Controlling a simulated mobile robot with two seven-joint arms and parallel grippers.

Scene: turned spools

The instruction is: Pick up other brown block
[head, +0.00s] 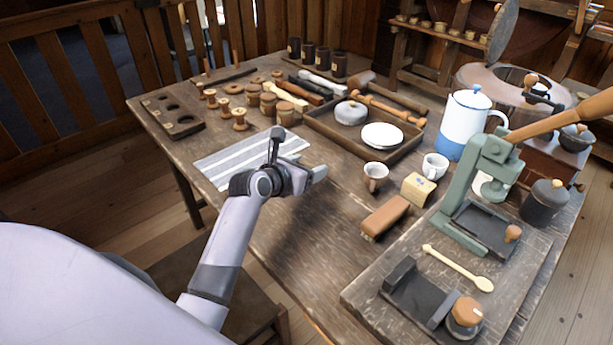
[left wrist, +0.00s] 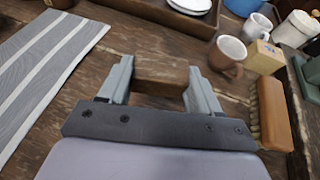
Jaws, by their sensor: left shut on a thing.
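A brown wooden block (left wrist: 160,72) sits between the two fingers of my left gripper (left wrist: 160,88) in the left wrist view, and the fingers are shut on its sides. In the head view the left gripper (head: 302,176) is low over the front of the table, just right of the striped cloth. There the block is hidden by the gripper. I cannot tell whether the block touches the table. A brown brush-like block with bristles (head: 386,217) lies apart to the right; it also shows in the left wrist view (left wrist: 272,112). My right gripper is not in view.
The striped cloth (head: 238,160) lies left of the gripper. A wooden tray (head: 335,135) with a plate is behind it. A brown cup (head: 375,176), a yellow box (head: 418,188) and a green press (head: 470,190) stand to the right. The table's front edge is close.

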